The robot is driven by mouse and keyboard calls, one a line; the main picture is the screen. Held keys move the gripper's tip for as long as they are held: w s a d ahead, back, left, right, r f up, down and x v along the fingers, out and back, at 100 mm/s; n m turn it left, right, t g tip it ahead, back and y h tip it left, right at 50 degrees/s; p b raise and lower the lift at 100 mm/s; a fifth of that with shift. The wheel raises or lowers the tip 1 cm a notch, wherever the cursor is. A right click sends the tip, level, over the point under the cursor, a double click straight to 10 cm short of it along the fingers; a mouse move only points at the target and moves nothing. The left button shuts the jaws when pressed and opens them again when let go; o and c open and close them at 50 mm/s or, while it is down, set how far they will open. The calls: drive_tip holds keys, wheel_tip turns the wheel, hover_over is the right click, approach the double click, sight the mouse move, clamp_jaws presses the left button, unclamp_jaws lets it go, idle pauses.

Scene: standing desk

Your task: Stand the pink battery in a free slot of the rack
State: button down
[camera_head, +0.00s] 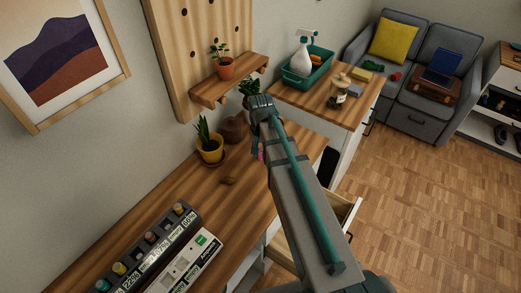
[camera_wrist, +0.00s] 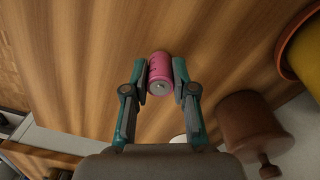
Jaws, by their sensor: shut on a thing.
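The pink battery (camera_wrist: 159,68) is held between the two fingertips of my gripper (camera_wrist: 160,78) in the wrist view, its flat metal end facing the camera. In the head view my gripper (camera_head: 258,145) hangs over the far end of the desk and mostly hides the battery; only a small pink bit (camera_head: 260,154) shows. The dark rack (camera_head: 137,262) lies at the near left of the desk, well away from my gripper. Several batteries with coloured tops stand in it, beside percentage readouts.
A yellow pot with a plant (camera_head: 210,150) and a brown vessel (camera_head: 236,130) stand near my gripper. A white and green box (camera_head: 195,262) lies beside the rack. An open drawer (camera_head: 345,215) juts out at the right.

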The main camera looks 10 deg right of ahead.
drive_tip(key=shift+f, duration=0.15)
drive_tip(key=c, duration=0.9)
unclamp_jaws()
drive_tip(key=shift+c, duration=0.2)
wheel_tip(320, 180, up, 11)
drive_tip(key=shift+f+b, duration=0.15)
drive_tip(key=shift+b, duration=1.05)
drive_tip(key=shift+o, duration=0.5)
drive_tip(key=shift+r, duration=0.8)
